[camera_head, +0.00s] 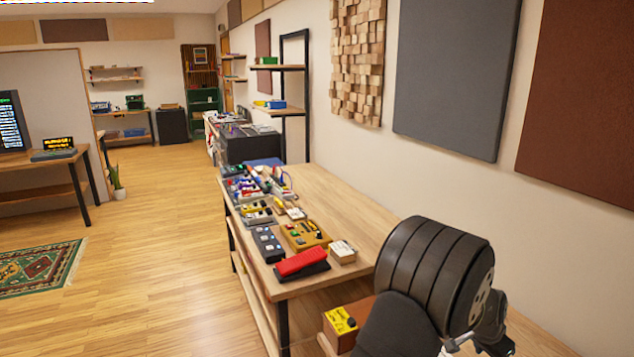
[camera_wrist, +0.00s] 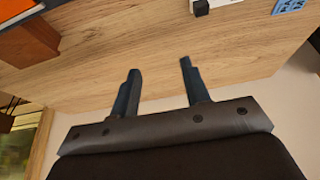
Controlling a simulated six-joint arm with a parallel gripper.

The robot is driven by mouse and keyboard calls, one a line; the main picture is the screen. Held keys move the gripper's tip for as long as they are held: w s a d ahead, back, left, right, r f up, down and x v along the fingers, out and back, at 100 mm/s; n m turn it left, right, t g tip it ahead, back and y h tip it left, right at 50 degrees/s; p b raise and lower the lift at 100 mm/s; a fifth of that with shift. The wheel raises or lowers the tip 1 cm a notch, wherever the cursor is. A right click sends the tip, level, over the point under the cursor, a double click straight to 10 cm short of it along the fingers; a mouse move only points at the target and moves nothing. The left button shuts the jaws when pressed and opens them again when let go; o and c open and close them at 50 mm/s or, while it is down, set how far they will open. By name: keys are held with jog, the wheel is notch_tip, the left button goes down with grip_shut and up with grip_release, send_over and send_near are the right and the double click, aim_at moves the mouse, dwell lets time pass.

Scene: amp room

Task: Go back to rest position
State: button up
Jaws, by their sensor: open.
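My gripper (camera_wrist: 159,72) shows in the wrist view with its two dark fingers apart and nothing between them. Behind the fingers is the bare wood of the bench top, and the gap to it cannot be judged. In the head view my dark arm fills the lower right, in front of the near part of the wooden bench (camera_head: 355,210). The fingertips cannot be made out there.
A yellow pedal (camera_head: 340,320) sits lower, beside my arm. Wall panels (camera_head: 455,75) line the right. Open floor (camera_head: 150,240) lies left.

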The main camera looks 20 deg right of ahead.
jog(key=w+a+r, duration=0.3)
jog(key=w+r, duration=0.1)
jog(key=w, duration=0.5)
jog(key=w+a+r, duration=0.3)
jog(key=w, duration=0.6)
jog(key=w+f, duration=0.2)
jog(key=w, duration=0.1)
jog(key=w+a+f, duration=0.1)
jog(key=w+f, duration=0.1)
jog(key=w, duration=0.1)
jog(key=w+a+f, duration=0.1)
jog(key=w+f, duration=0.1)
jog(key=w, duration=0.2)
jog(key=shift+o, duration=0.4)
